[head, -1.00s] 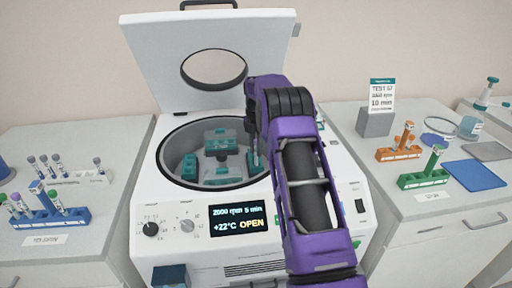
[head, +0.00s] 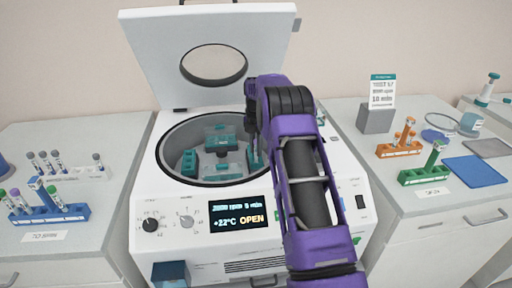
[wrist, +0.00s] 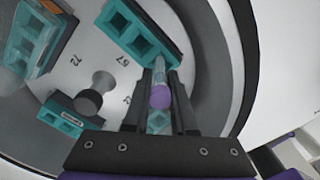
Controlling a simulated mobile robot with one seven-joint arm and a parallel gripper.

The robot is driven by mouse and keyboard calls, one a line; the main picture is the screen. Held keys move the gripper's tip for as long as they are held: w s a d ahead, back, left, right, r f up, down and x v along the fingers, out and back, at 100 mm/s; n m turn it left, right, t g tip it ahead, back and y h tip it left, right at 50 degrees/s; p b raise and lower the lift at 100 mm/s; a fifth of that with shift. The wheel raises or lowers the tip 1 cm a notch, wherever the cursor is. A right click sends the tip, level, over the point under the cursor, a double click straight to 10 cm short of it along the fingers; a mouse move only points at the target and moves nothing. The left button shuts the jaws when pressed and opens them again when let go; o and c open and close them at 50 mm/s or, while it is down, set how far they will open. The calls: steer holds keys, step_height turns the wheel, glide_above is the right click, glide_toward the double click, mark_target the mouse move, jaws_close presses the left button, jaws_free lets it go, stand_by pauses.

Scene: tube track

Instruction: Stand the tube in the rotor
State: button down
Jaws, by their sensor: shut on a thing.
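My gripper (wrist: 160,80) is shut on a tube with a purple cap (wrist: 160,97). The tube's clear body extends away from the cap between the two dark fingers. The gripper is over the rotor bowl of the open centrifuge (head: 345,190). The rotor has several teal buckets with square holes; one bucket (wrist: 135,32) is just beyond the fingers in the wrist view, and part of another (wrist: 158,122) shows between them. In the head view my arm hides the tube, and a teal bucket (head: 189,163) shows at the bowl's left. I cannot tell whether the tube touches a bucket.
The raised lid (head: 150,60) stands behind the bowl. The rotor's central knob (wrist: 90,101) is left of the fingers. A blue rack (head: 75,213) with tubes is on the left bench; orange (head: 385,152) and green (head: 412,178) racks are on the right bench.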

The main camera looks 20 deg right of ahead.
steer(key=shift+f+b, duration=0.3)
steer(key=shift+f, duration=0.6)
steer(key=c, duration=0.7)
jaws_free()
steer(key=shift+o, duration=0.2)
steer(key=shift+r, duration=0.15)
step_height(320, 180, up, 17)
steer(key=p, duration=0.2)
